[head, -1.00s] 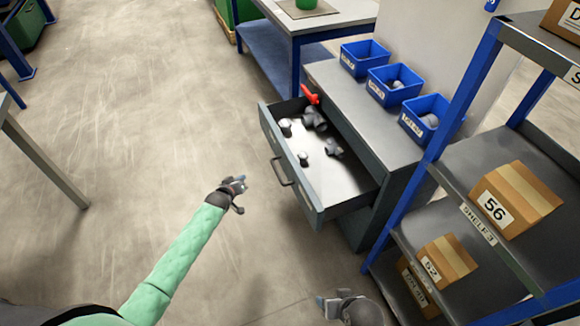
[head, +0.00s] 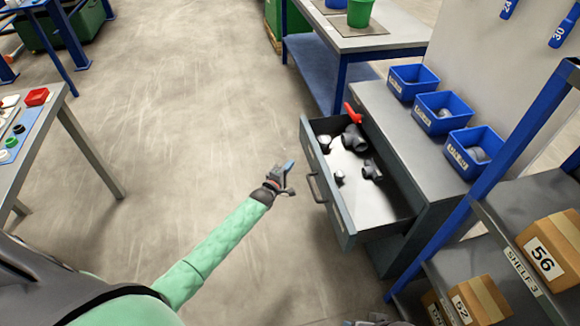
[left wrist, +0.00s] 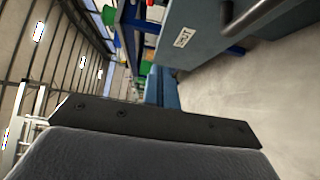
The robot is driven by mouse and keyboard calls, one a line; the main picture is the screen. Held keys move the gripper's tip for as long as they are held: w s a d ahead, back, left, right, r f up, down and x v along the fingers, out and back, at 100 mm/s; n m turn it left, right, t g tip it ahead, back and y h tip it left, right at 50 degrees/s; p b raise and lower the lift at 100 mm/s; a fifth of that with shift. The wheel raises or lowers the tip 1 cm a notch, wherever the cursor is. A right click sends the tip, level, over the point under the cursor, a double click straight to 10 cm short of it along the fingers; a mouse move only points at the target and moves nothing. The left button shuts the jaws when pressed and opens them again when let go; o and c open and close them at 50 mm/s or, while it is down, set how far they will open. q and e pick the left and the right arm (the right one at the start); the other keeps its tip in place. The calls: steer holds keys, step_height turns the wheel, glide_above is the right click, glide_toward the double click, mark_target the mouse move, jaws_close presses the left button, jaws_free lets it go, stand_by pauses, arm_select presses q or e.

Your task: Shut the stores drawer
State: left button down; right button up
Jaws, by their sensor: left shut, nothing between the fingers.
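The stores drawer (head: 325,186) is pulled out of a grey cabinet (head: 425,150). It holds several grey fittings, pale round pieces and a red-handled part (head: 353,113). Its bar handle (head: 316,188) faces left. My left gripper (head: 287,166) is shut and empty, just left of the drawer front and apart from the handle in the head view. The left wrist view shows a grey front (left wrist: 205,45) with a white label (left wrist: 184,37) and part of a bar handle (left wrist: 255,15). Of my right gripper only a sliver may show at the bottom edge.
Blue bins (head: 443,113) stand on the cabinet top. A shelf rack with cartons (head: 548,252) stands at the right, close to the cabinet. A bench (head: 370,32) stands behind, and a table (head: 40,125) at the left. The floor left of the drawer is clear.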

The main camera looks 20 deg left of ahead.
arm_select(q)
glide_toward(313, 147)
steer(key=w+a, duration=0.2)
steer(key=w, duration=0.2)
steer(key=w+d+p, duration=0.1)
steer(key=d, duration=0.1)
steer(key=shift+w+d+f+p, duration=0.2)
steer(key=shift+w+d+p, duration=0.15)
steer(key=shift+w, duration=0.05)
arm_select(e)
steer(key=shift+g+h, duration=0.3)
steer(key=shift+h, duration=0.1)
steer(key=d+r, duration=0.1)
steer(key=s+d+r, duration=0.1)
steer(key=r, duration=0.1)
steer(key=shift+d, duration=0.25)
arm_select(q)
steer(key=shift+w+d, duration=0.1)
steer(key=shift+d, duration=0.05)
arm_select(e)
steer(key=shift+w+a+f, duration=0.1)
steer(key=shift+f, duration=0.05)
